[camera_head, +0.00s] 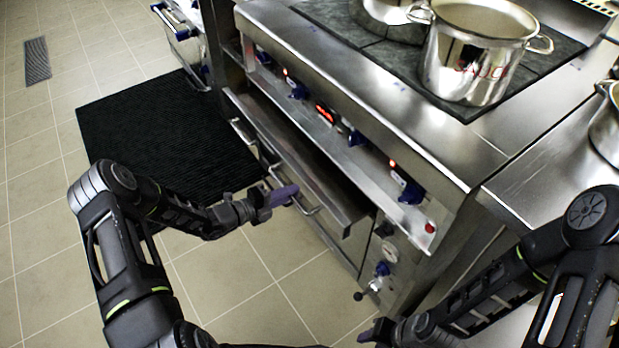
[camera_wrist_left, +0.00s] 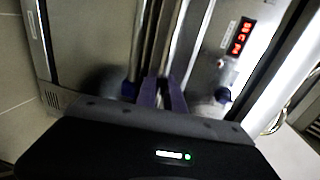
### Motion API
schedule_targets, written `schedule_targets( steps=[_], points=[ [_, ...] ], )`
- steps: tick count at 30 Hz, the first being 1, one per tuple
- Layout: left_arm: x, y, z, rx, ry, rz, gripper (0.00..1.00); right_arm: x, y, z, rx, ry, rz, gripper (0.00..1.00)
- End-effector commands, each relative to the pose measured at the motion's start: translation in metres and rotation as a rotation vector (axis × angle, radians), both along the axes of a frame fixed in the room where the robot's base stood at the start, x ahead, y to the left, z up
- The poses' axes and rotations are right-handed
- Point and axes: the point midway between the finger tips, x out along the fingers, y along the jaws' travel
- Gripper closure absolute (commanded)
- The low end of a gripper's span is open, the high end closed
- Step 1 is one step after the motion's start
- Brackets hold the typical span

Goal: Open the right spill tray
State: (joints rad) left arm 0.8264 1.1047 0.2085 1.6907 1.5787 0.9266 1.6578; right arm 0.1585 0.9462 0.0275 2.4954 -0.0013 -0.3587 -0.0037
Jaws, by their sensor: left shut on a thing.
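The right spill tray (camera_head: 335,200) is a steel front below the stove's control panel. A dark gap shows between the panel and its upper edge. Its bar handle (camera_head: 311,208) is at the purple fingers of my left gripper (camera_head: 292,194), which is shut on it. In the left wrist view, the purple fingers (camera_wrist_left: 162,94) point at the steel front; the handle between them is mostly hidden.
The stove's control panel (camera_head: 345,150) with blue knobs and red displays runs above the tray. Another bar handle (camera_head: 242,133) is further left. A steel pot (camera_head: 475,60) stands on the cooktop. A black mat (camera_head: 155,130) lies on the tiled floor, which is clear in front.

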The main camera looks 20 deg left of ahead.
Motion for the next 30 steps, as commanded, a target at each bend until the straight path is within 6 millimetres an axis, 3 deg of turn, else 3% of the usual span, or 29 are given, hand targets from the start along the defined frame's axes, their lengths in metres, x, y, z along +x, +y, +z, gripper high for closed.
schedule_targets(
  steps=[6, 12, 18, 29, 30],
  points=[
    [-0.052, 0.044, 0.0, 0.002, 0.005, 0.005, 1.0, 0.0, 0.0, 0.012, 0.0, 0.0, 0.0, 0.64],
    [-0.085, 0.07, -0.001, 0.001, 0.003, 0.002, 1.0, 0.0, 0.0, 0.014, 0.0, 0.0, 0.0, 0.64],
    [-0.099, 0.082, -0.001, 0.0, 0.003, 0.0, 1.0, 0.0, 0.0, 0.015, 0.0, 0.0, 0.0, 0.64],
    [-0.1, 0.083, -0.001, 0.001, 0.002, 0.0, 1.0, 0.0, 0.0, 0.015, 0.0, 0.0, 0.0, 0.64],
    [-0.1, 0.083, -0.001, 0.001, 0.002, 0.0, 0.84, 0.0, 0.0, 0.015, 0.0, 0.0, 0.0, 0.64]
  ],
)
